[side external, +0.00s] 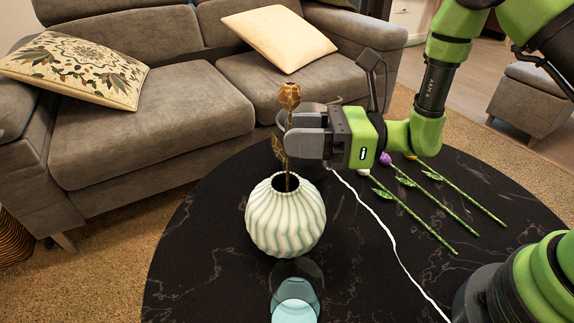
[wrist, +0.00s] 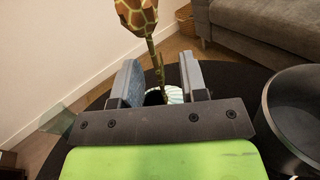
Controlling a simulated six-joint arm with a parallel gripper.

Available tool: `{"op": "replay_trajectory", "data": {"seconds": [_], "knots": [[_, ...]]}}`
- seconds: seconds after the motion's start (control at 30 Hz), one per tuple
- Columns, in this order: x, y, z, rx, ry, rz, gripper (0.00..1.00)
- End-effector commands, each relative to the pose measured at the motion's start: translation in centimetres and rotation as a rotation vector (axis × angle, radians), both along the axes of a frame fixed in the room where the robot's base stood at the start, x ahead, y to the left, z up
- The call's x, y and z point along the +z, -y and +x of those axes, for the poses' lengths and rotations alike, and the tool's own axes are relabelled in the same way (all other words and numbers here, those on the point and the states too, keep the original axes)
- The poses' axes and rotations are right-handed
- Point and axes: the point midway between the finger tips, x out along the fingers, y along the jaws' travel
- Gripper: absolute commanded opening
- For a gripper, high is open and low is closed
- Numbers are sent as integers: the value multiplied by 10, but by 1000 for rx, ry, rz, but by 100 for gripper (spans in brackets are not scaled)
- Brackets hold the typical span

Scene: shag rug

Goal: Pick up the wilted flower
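The wilted flower (side external: 289,97) is brown, with a drooping dry head and a thin stem standing upright in a white ribbed vase (side external: 285,222) on the round black table. In the wrist view the flower (wrist: 153,50) rises between the two fingers of my gripper (wrist: 160,78), with visible space beside the stem. My gripper (side external: 303,140) is level above the vase mouth, at the stem below the flower head. Its fingers are apart, and part of the stem is hidden behind the near finger in the side view.
Several green-stemmed flowers (side external: 436,192) lie on the table at the right, near a white cable (side external: 385,225). A glass with bluish content (side external: 295,301) stands in front of the vase. A dark round container (wrist: 296,112) is right of my gripper in the wrist view. A grey sofa stands behind.

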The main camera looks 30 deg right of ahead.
Motion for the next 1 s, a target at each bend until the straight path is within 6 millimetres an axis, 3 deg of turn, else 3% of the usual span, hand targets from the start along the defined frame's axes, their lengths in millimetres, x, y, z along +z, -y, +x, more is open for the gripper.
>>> {"op": "replay_trajectory", "data": {"seconds": [0.2, 0.47, 0.67, 1.0], "knots": [[1, -28, 14, 3, 3, 0, 40], [1, -31, 17, 1, 0, 0, 40], [1, -31, 16, 1, 0, 0, 0], [0, -30, 16, 0, 2, -1, 0]]}}
